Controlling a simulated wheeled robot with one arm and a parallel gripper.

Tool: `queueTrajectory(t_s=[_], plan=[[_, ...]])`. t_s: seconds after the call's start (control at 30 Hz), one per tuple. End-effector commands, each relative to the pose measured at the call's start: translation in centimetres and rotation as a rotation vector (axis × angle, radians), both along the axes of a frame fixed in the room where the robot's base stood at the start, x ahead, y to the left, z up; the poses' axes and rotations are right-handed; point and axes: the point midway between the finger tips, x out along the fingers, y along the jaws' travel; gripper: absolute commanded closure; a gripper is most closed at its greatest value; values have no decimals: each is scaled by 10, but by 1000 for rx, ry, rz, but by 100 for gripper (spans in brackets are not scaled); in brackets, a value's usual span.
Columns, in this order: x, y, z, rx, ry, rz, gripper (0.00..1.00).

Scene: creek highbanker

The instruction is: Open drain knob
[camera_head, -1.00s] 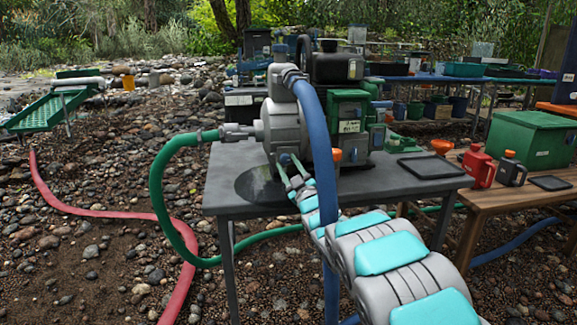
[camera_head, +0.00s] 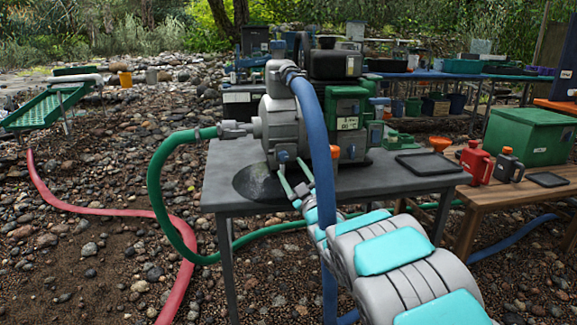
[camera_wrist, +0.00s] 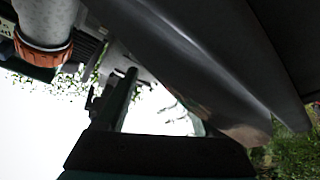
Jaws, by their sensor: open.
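The grey pump (camera_head: 283,125) stands on a dark grey table. In the wrist view a dark finger (camera_wrist: 122,100) shows, and the knob cannot be made out.
A blue hose (camera_head: 318,140) drops in front of the pump, close to my arm. A green hose (camera_head: 157,190) leaves the pump's left side. A dark round patch (camera_head: 255,183) lies on the table (camera_head: 225,165). An orange collar (camera_wrist: 42,50) shows in the wrist view.

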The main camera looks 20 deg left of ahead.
Motion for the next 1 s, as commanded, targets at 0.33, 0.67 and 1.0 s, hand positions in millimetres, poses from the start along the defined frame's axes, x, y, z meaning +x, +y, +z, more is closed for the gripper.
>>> queueTrajectory(t_s=[0.33, 0.67, 1.0], plan=[[-22, -22, -10, -1, 0, 0, 31], [-23, -22, -11, 0, 0, 0, 31], [-2, -75, -5, -64, 133, -132, 31]])
